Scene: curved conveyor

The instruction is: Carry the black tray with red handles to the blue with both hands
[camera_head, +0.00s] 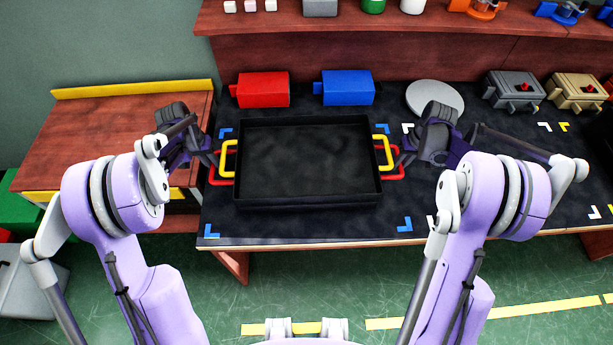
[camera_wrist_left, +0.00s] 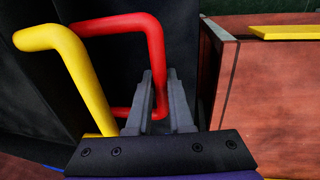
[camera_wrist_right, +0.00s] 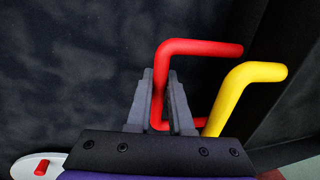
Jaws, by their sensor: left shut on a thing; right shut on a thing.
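A black tray (camera_head: 305,204) with a red handle and a yellow handle at each end lies between blue corner marks (camera_head: 404,223) on the dark tabletop. I cannot tell whether it is one tray or two stacked, or whether it touches the table. My left gripper (camera_head: 213,160) is shut on the left red handle (camera_wrist_left: 120,24), with the left yellow handle (camera_wrist_left: 84,75) beside it. My right gripper (camera_head: 402,158) is shut on the right red handle (camera_wrist_right: 205,46), beside the right yellow handle (camera_wrist_right: 238,87). The gripped bars are partly hidden by the fingers.
A red box (camera_head: 263,90), a blue box (camera_head: 348,88) and a grey disc (camera_head: 435,97) stand behind the tray. Two lidded boxes (camera_head: 513,91) (camera_head: 574,91) are at the back right. White corner marks (camera_head: 544,127) lie to the right. A wooden table (camera_head: 110,130) stands left.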

